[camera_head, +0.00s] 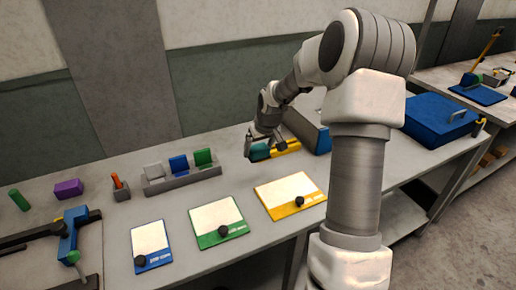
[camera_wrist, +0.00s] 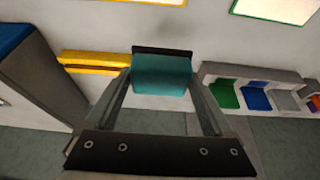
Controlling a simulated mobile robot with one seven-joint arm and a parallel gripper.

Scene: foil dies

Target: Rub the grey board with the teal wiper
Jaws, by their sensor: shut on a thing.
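The teal wiper (camera_head: 259,152) is in my gripper (camera_head: 262,143), over the back part of the bench. In the wrist view the wiper (camera_wrist: 162,76) is a teal block with a black strip along its far edge. It sits between the two fingertips (camera_wrist: 162,88), which are shut on it. A grey slanted panel (camera_head: 305,130) with a blue side stands just right of my gripper, partly behind my arm. It also shows at the left of the wrist view (camera_wrist: 45,85). I cannot tell for sure whether it is the grey board.
A yellow block (camera_head: 286,147) lies close beside the wiper. A grey rack (camera_head: 183,181) with grey, blue and green pieces stands to the left. Blue-, green- and yellow-framed plates (camera_head: 283,211) lie in front. A blue case (camera_head: 437,122) is at the right.

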